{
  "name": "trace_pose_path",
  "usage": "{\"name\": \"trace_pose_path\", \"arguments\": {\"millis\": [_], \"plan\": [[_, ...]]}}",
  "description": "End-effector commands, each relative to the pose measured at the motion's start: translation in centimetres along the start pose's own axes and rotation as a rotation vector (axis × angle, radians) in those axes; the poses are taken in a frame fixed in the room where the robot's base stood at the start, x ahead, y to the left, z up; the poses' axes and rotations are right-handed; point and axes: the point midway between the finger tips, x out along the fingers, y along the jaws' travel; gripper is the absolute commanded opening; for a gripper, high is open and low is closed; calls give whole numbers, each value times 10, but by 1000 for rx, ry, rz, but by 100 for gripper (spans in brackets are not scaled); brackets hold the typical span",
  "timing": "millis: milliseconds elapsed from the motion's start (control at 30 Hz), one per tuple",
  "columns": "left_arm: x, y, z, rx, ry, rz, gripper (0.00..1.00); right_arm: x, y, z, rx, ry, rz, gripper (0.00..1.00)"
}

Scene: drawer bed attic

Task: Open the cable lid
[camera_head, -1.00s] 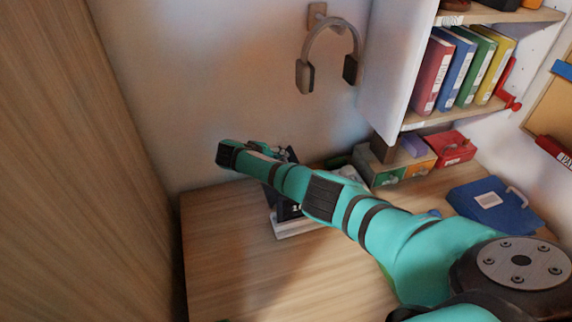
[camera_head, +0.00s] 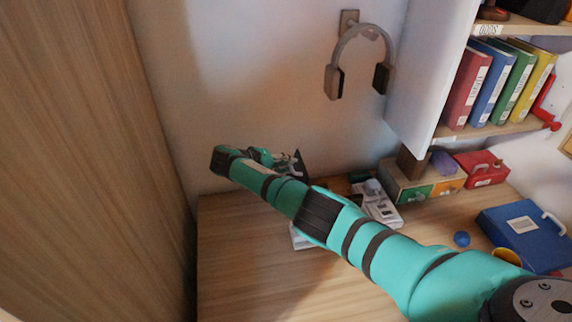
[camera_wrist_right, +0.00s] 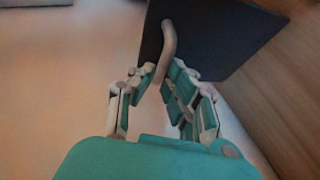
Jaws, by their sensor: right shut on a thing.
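A dark flat panel, which looks like the cable lid (camera_wrist_right: 225,40), stands tilted in the right wrist view. A curved tan handle (camera_wrist_right: 168,40) sticks out from it. My right gripper (camera_wrist_right: 160,84) is shut on this handle. In the head view my right gripper (camera_head: 286,160) is near the back wall, above the desk's far part. A dark edge of the lid (camera_head: 301,165) shows just beside it. My right arm hides most of the lid and whatever lies below it. My left gripper is in neither view.
A white object (camera_head: 300,241) on the desk (camera_head: 235,260) is partly behind my arm. A white device (camera_head: 376,204), small drawers (camera_head: 410,188), a red box (camera_head: 482,168) and a blue case (camera_head: 522,232) stand right. Headphones (camera_head: 335,82) hang above. A wooden panel (camera_head: 80,150) rises left.

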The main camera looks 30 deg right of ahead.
Motion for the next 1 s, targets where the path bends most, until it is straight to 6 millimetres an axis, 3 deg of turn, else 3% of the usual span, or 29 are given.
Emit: {"name": "trace_pose_path", "arguments": {"millis": [33,133,167,333,767,1000], "plan": [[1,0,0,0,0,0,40,2,-10,7,-10,-12,-15,0],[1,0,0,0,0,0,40,2,-10,7,-10,-12,-15,0],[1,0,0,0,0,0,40,3,-10,7,-10,-12,-15,13],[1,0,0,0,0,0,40,3,-9,6,-9,-12,-13,34],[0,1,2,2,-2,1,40,-3,-5,3,-5,-5,-9,34],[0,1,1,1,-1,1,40,-44,-6,2,-5,-2,-12,34]]}}
